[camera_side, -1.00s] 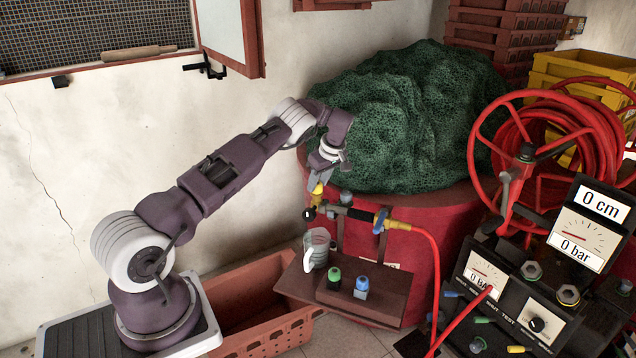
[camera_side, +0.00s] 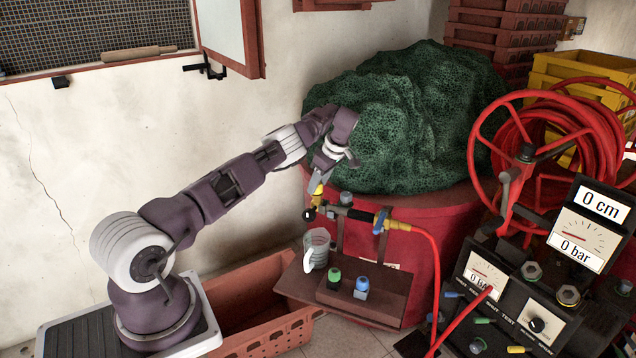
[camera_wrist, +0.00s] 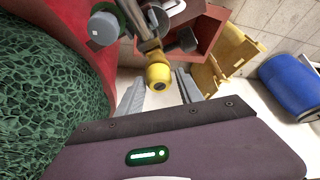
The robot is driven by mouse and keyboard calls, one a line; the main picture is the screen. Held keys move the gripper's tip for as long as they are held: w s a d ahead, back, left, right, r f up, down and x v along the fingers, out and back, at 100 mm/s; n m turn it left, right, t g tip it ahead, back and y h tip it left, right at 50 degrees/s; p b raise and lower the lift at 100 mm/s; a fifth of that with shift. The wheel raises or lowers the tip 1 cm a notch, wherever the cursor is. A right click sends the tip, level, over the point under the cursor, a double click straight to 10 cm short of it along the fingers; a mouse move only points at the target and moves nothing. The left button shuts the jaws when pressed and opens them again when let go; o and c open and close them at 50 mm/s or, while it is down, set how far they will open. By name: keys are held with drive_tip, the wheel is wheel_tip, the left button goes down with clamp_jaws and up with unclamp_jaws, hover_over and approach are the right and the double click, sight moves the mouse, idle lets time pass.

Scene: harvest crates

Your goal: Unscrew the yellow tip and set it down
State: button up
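The yellow tip (camera_side: 318,190) stands upright on the brass pipe fitting (camera_side: 350,213) in front of the red drum. In the wrist view the yellow tip (camera_wrist: 158,77) shows its round end with a dark hole, still joined to the fitting. My gripper (camera_side: 320,184) is right at the tip from above. In the wrist view my gripper (camera_wrist: 160,82) has its two fingers apart, one on each side of the tip, with visible gaps. The fingers appear empty; exact depth around the tip is hard to tell.
A brown shelf (camera_side: 385,305) below holds a clear jug (camera_side: 317,250), a green-topped nozzle (camera_side: 334,279) and a blue-topped nozzle (camera_side: 361,288). Green netting (camera_side: 410,120) bulges close behind my gripper. A red hose (camera_side: 437,270) runs right from the fitting. An orange crate (camera_side: 262,290) stands below.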

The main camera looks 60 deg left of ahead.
drive_tip(key=shift+a+r, duration=0.15)
drive_tip(key=shift+a, duration=0.05)
drive_tip(key=shift+d+m, duration=0.2)
drive_tip(key=shift+m, duration=0.2)
drive_tip(key=shift+m+t, duration=0.4)
drive_tip(key=shift+m, duration=0.1)
drive_tip(key=shift+s+m+t+y, duration=0.1)
drive_tip(key=shift+m+t+y, duration=0.2)
drive_tip(key=shift+m, duration=0.6)
